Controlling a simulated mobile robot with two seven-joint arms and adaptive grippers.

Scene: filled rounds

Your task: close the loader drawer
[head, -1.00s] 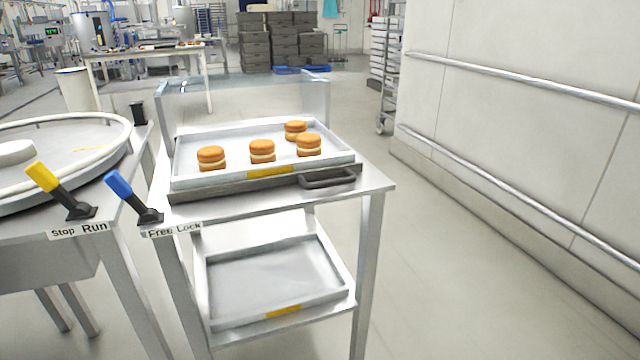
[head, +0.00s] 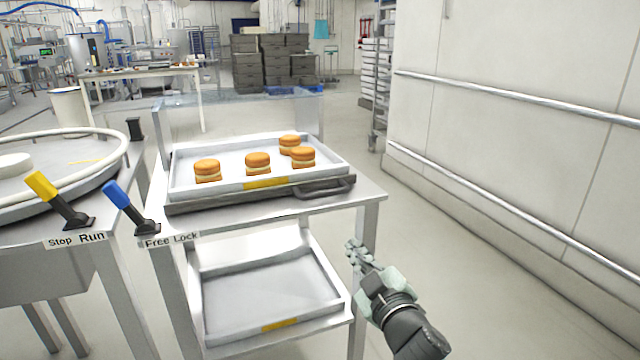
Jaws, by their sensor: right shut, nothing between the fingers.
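The loader drawer (head: 190,207) is a dark, shallow drawer on the steel table top, with a dark bar handle (head: 326,188) at its front right. A white tray (head: 180,186) with a yellow label sits in it and holds several round orange-topped filled cakes (head: 258,163). A clear guard (head: 240,116) stands behind it. My right gripper (head: 352,250) is shut and empty, below and to the right of the handle, beside the table's right leg and apart from the handle. My left gripper is not in view.
A blue Free/Lock lever (head: 124,203) stands at the table's front left corner, and a yellow Stop/Run lever (head: 55,198) on the round-table machine to its left. An empty tray (head: 270,330) lies on the lower shelf. The floor to the right is clear up to the railed wall.

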